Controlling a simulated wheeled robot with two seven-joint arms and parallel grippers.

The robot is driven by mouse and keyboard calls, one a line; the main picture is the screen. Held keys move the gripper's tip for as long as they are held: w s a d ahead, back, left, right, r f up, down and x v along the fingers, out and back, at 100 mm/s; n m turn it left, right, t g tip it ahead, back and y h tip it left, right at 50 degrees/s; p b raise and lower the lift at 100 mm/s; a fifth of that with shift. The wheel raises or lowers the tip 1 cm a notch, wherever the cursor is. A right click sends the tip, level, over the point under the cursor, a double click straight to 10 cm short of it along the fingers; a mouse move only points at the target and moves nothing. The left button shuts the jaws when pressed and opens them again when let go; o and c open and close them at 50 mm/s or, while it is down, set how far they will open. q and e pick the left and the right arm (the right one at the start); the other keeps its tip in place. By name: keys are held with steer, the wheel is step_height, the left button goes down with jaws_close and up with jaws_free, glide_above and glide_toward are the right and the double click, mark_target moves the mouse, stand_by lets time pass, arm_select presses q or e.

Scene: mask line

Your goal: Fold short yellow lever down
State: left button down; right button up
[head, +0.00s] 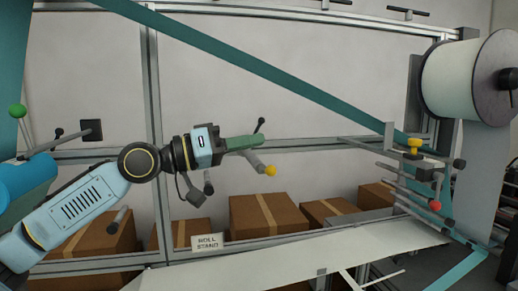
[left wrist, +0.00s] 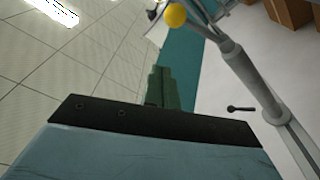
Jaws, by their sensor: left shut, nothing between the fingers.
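A short lever with a yellow ball knob (head: 271,170) on a grey stem sits near the middle of the head view, slanting down to the right from behind my left gripper. My left gripper (head: 258,142) has green fingers, shut and empty, just above and left of the yellow ball. In the left wrist view the shut fingers (left wrist: 160,72) point up the picture, and a yellow ball (left wrist: 175,15) shows beyond them, apart from them. Part of the lever's stem is hidden behind the gripper in the head view. My right gripper is not in view.
A black-knobbed lever (head: 260,123) stands just above my left fingertips. A yellow knob (head: 414,145) and a red knob (head: 435,205) sit among rods at the right, below a white roll (head: 462,78). A teal web (head: 270,70) crosses overhead. Cardboard boxes (head: 265,216) line the back.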

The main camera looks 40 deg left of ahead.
mark_target(267, 171)
arm_select(q)
steer(key=shift+d+f+p, duration=0.4)
steer(key=shift+d+f, duration=0.2)
steer(key=shift+f, duration=0.25)
steer(key=shift+d+f+p, duration=0.4)
steer(key=shift+d+f, duration=0.15)
steer(key=shift+f, duration=0.25)
steer(key=m+b, duration=0.1)
steer(key=f+m+b, duration=0.1)
steer(key=b, duration=0.3)
steer(key=shift+s+d+f+m, duration=0.25)
steer(key=shift+d+f+m, duration=0.1)
steer(key=shift+m, duration=0.05)
